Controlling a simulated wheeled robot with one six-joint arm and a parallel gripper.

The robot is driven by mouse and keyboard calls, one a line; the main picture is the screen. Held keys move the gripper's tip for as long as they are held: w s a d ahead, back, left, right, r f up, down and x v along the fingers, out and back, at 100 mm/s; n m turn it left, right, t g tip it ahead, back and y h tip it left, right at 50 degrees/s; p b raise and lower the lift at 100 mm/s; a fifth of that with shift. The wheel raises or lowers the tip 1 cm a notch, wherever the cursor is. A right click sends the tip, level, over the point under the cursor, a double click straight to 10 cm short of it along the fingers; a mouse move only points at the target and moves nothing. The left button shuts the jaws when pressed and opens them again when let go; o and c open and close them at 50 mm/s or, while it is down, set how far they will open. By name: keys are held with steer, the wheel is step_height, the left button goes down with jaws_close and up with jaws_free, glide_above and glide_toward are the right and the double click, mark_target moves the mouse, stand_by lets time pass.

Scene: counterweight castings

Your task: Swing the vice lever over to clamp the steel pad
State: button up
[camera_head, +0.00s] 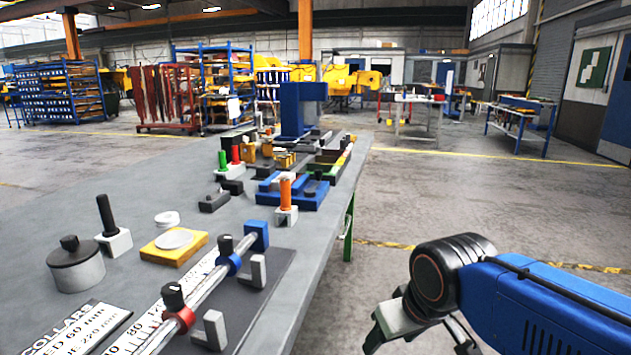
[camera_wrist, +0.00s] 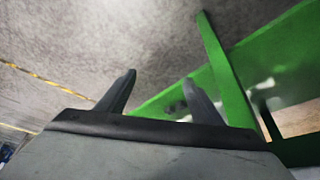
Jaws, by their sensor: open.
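My gripper (camera_head: 388,326) hangs off the table's right edge, low at the lower right of the head view. In the wrist view its two fingers (camera_wrist: 160,88) stand apart with nothing between them. A blue fixture (camera_head: 293,197) with low blocks lies on the table near its right edge; it may be the vice, but I cannot tell. An orange upright handle (camera_head: 285,192) stands in a pale block in front of it. A black upright handle (camera_head: 106,212) stands in another pale block at the left. I cannot tell which part is the vice lever or the steel pad.
A grey table (camera_head: 185,194) carries a yellow block (camera_head: 172,256) with a pale disc, a round grey pot (camera_head: 78,270), a rail with clamps (camera_head: 206,286) and a tall blue fixture (camera_head: 292,108). A green table frame (camera_wrist: 226,70) is close beyond my fingers. Open floor lies right.

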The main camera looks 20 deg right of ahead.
steer(key=shift+n, duration=0.5)
steer(key=w+r, duration=0.5)
steer(key=r, duration=0.2)
steer(key=w+r, duration=0.6)
steer(key=r, duration=0.2)
steer(key=w+r, duration=0.6)
steer(key=r, duration=0.1)
steer(key=shift+w+r, duration=0.15)
steer(key=shift+r, duration=0.2)
steer(key=c, duration=0.5)
steer(key=shift+o, duration=0.2)
step_height(320, 180, up, 16)
steer(key=f+n, duration=0.1)
glide_above(319, 170)
steer(key=s+d, duration=0.1)
steer(key=s, duration=0.6)
steer(key=shift+y, duration=0.4)
steer(key=x, duration=1.6)
steer(key=shift+d+f, duration=0.1)
steer(key=shift+f, duration=0.3)
jaws_close()
